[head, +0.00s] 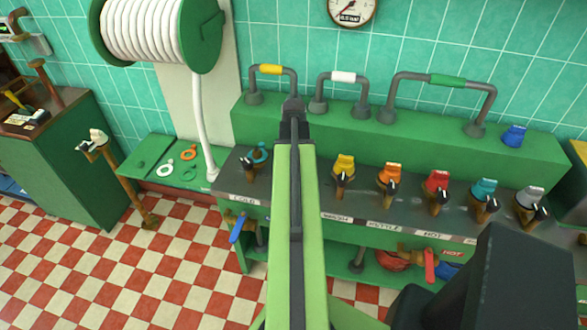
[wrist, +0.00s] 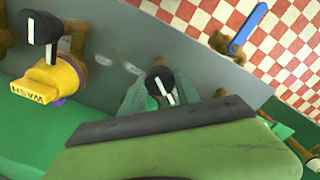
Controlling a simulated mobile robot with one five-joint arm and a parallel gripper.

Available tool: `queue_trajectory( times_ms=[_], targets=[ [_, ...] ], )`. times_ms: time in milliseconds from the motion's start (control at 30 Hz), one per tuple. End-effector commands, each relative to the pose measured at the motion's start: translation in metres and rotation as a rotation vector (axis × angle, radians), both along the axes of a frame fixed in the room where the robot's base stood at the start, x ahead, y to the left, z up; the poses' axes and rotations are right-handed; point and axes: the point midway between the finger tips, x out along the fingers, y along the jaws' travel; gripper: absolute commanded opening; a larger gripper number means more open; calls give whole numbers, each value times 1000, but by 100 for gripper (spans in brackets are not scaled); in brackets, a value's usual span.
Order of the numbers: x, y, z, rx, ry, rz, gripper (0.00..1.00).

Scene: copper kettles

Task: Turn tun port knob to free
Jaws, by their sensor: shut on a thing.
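My gripper (wrist: 165,104) is low over the panel in the wrist view, its grey-green fingers on either side of a black knob (wrist: 160,82) with a white pointer line. It is shut on this knob; the fingers and dark bar hide part of it. No label for this knob is readable, so I cannot tell its setting by name. In the head view my arm covers this part of the panel. A yellow-tagged WASH knob (wrist: 48,82) stands beside it in the wrist view, and also shows in the head view (head: 344,165).
Orange (head: 389,175), red (head: 436,182), teal (head: 484,190) and silver (head: 529,198) tagged knobs continue the row rightward. A black knob with a teal ring (head: 258,154) stands left of my arm. A blue lever (head: 238,228) hangs below. Raised pipes (head: 440,80) stand behind.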

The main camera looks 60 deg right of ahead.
Motion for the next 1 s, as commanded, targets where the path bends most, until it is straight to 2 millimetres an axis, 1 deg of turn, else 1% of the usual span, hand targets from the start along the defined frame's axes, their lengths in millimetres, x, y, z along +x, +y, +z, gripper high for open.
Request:
queue_trajectory(
  times_ms=[367, 400, 533, 867, 1000],
  targets=[
    [-1, 0, 0, 1, 2, 5, 0],
    [-1, 0, 0, 1, 2, 5, 42],
    [0, 0, 0, 1, 1, 4, 59],
    [0, 0, 2, 1, 1, 4, 59],
    [0, 0, 13, 1, 1, 4, 59]
  ],
)
